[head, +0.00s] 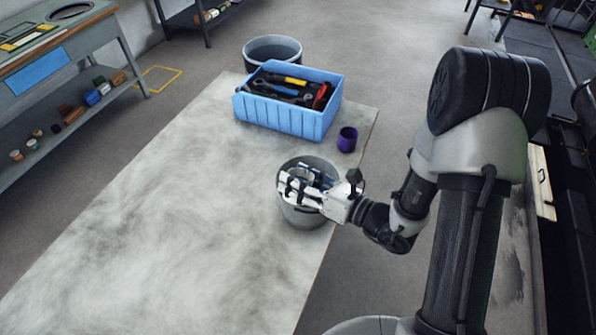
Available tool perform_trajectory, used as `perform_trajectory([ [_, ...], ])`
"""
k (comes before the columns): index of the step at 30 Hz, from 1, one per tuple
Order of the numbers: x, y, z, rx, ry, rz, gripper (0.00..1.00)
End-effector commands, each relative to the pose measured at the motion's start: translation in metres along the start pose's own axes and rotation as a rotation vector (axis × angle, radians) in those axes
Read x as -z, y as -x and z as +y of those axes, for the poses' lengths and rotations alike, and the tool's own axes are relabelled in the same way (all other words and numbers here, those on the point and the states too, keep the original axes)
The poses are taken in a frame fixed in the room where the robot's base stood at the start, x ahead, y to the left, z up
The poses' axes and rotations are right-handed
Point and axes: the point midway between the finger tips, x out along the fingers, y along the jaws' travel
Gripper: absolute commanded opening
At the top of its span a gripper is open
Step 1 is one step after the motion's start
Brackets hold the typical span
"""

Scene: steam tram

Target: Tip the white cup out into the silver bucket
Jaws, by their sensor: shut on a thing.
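The silver bucket (301,217) stands on the pale, mottled table near its right edge. My gripper (291,184) reaches in from the right and is over the bucket's mouth. It is shut on the white cup (304,174), of which only a small part shows between and behind the fingers. The fingers hide most of the cup, so I cannot tell its tilt or what is in it. The bucket's inside is largely hidden by the gripper.
A blue bin (285,117) of tools stands on the table behind the bucket. A purple cup (347,139) stands between them, to the right. A dark-grey tub (272,49) is behind the bin. The table's left and front are clear. A workbench (60,65) is at the left.

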Motion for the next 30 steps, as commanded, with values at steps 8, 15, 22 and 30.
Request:
perform_trajectory([
  [8,-0.004,-0.001,-0.004,0.0,-0.21,0.051,0.19],
  [15,-0.007,-0.002,-0.011,0.0,-0.393,0.097,0.19],
  [22,-0.01,-0.004,-0.018,-0.001,-0.599,0.149,0.19],
  [30,-0.016,-0.006,-0.024,-0.001,-0.845,0.209,0.19],
])
